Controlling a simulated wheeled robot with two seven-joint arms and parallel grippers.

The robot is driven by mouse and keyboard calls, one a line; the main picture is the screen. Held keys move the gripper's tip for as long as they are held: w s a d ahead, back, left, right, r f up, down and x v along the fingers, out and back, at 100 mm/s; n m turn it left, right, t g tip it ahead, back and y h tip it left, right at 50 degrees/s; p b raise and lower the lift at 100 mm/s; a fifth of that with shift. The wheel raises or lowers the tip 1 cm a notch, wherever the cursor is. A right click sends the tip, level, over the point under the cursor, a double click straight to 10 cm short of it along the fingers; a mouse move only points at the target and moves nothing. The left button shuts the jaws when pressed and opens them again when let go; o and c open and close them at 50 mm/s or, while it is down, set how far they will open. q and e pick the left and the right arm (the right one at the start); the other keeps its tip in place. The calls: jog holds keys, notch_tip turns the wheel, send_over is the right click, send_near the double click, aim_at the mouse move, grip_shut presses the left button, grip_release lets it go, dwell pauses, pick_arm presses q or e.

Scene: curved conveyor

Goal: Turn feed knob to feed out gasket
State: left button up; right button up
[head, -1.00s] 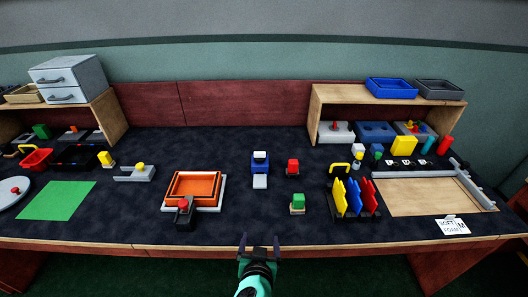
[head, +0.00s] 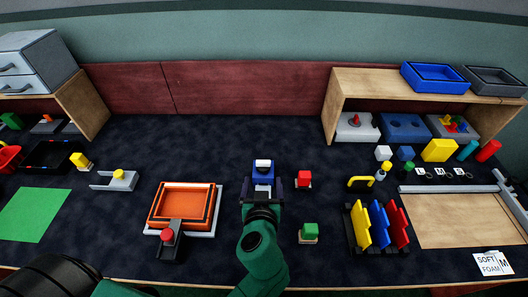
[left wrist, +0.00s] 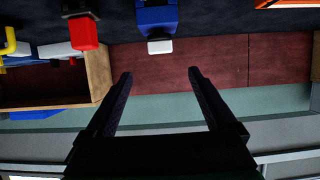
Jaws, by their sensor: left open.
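A small blue block (head: 263,178) with a white knob-like top (head: 263,164) stands in the middle of the table; it looks like the feeder. In the left wrist view the blue block (left wrist: 156,16) appears upside down at the top, with a white part (left wrist: 159,46) below it. My left gripper (head: 262,185) is open and empty, its fingers at the near side of the block, one to each side in the head view. The gripper hides part of the block's front. I cannot make out a gasket. My right gripper is not in view.
A red block (head: 304,178) stands close to the right and a green block (head: 309,231) nearer. An orange tray (head: 153,210) with a red-knobbed lever (head: 167,237) is at left. Colored upright plates (head: 379,227) stand right. The dark tabletop behind the feeder is clear.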

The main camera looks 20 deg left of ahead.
aim_at(263, 162)
pick_arm(q)
jog(key=p+x, duration=0.1)
jog(key=x, duration=1.1)
jog(key=shift+w+a, duration=0.2)
jog(key=shift+w, duration=0.1)
jog(key=shift+f, duration=0.1)
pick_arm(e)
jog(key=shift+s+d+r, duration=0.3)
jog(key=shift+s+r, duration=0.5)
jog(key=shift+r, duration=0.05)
pick_arm(q)
jog(key=c, duration=1.4)
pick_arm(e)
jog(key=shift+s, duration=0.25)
